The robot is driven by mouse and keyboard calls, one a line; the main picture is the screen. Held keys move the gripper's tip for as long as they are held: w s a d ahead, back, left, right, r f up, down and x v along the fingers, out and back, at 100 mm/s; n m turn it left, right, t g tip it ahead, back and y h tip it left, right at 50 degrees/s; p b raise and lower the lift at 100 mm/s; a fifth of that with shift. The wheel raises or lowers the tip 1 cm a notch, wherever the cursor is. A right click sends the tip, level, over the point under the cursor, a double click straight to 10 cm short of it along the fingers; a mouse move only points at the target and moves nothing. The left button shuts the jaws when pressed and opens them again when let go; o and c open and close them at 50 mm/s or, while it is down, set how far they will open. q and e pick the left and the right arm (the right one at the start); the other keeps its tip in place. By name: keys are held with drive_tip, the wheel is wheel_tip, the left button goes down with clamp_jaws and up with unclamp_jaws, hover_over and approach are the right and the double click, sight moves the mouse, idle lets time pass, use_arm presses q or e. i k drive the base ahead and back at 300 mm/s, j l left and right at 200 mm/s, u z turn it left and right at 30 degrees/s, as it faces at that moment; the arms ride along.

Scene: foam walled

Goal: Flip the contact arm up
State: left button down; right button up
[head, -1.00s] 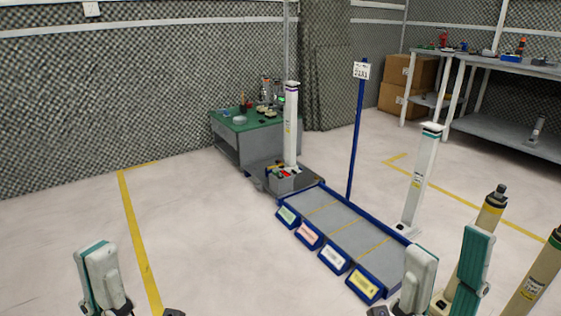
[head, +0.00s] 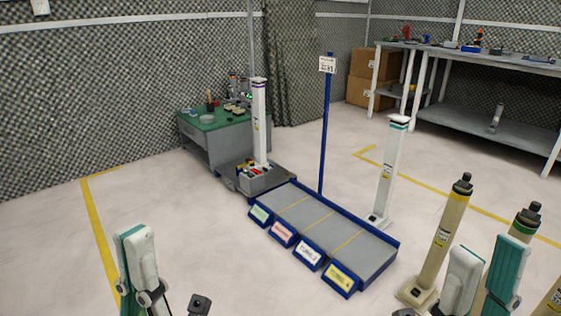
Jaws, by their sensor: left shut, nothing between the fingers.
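I cannot pick out the contact arm in this view. At the lower left is my left arm, in white and teal, with the dark tip of my left gripper (head: 199,305) at the bottom edge. Its fingers are shut and nothing shows between them. My right arm shows at the lower right, and only a dark sliver near its gripper (head: 405,313) shows at the bottom edge, so its fingers are hidden. A white post with a purple band (head: 260,125) stands upright on a grey base with coloured parts (head: 262,180), well beyond both grippers.
A blue-edged grey platform (head: 352,254) with coloured labels lies ahead, beside a blue sign pole (head: 326,130). A white post with a teal band (head: 391,165) and tan posts (head: 440,240) stand to the right. A green-topped bench (head: 215,121) and grey shelves (head: 480,128) stand behind. The left floor is clear.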

sight(247, 160)
drive_tip(key=i+j+z, duration=0.4)
drive_tip(key=i, duration=0.25)
drive_tip(key=i+j+z, duration=0.35)
drive_tip(key=i+j, duration=0.25)
drive_tip(key=j, duration=0.2)
drive_tip(key=i+j, duration=0.8)
drive_tip(key=j, duration=0.25)
drive_tip(key=i+j+z, duration=0.1)
drive_tip(key=i+j, duration=0.25)
drive_tip(key=j, duration=0.15)
drive_tip(key=i+j, duration=0.4)
drive_tip(key=j, duration=0.15)
